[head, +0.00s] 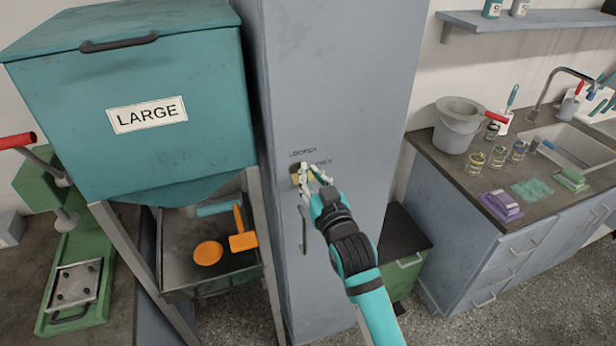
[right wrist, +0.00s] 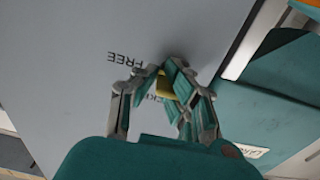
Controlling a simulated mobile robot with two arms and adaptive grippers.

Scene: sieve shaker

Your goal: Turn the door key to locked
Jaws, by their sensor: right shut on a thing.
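The tall grey cabinet door (head: 335,80) stands in the middle of the head view. A brass-yellow lock part (head: 295,178) shows on it, under the small dark markings LOCKED and FREE. My right gripper (head: 310,174) reaches in from below right and is at the lock. In the right wrist view, my right gripper (right wrist: 166,78) has its fingertips closed around the yellow key (right wrist: 164,86), with FREE readable beside them. The fingers hide much of the key and part of the other marking, so I cannot tell its exact angle. My left gripper is not in view.
A dark vertical handle (head: 304,230) is on the door below the lock. The teal LARGE hopper (head: 130,75) stands close at the left, above a tray with an orange mallet (head: 242,238). A counter (head: 440,165) with a bucket, glasses and sink is at the right.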

